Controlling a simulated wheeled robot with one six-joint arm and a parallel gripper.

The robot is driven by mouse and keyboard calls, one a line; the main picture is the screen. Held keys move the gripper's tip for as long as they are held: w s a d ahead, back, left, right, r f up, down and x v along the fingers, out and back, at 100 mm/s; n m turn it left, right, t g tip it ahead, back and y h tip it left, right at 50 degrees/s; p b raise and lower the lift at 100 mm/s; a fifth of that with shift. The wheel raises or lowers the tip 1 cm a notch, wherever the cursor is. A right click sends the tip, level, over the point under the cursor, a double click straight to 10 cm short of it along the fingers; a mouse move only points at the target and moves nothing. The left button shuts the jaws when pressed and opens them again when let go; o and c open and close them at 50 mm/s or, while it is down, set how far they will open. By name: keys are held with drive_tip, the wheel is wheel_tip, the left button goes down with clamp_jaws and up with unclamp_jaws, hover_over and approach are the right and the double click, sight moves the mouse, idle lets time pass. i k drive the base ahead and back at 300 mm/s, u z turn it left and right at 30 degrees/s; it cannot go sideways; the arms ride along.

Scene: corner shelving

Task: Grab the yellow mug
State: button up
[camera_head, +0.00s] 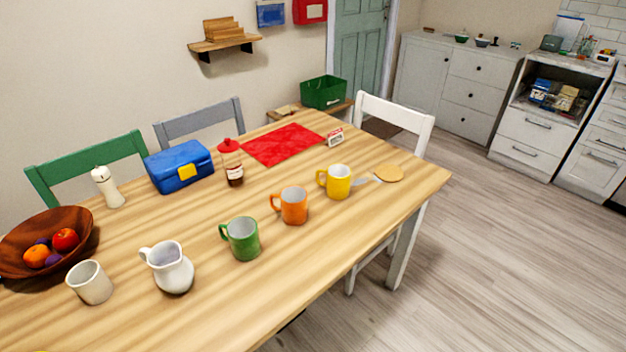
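The yellow mug (338,183) stands upright on the wooden table (330,248), toward its right end. Its handle points left. An orange mug (293,206) stands just to its left and nearer the front. A green mug (242,239) stands further left along the same row. A small grey flat item (362,182) and a round tan disc (389,173) lie to the right of the yellow mug. My gripper does not show in the head camera view.
A white pitcher (168,267), a white cup (91,282) and a wooden fruit bowl (74,222) stand at the left. A white chair (395,115) stands at the table's far right. Floor at right is clear.

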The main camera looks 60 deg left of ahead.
sight(338, 186)
drive_tip(key=u, duration=0.6)
drive_tip(key=i, duration=0.55)
drive_tip(key=u, duration=0.65)
drive_tip(key=i, duration=0.5)
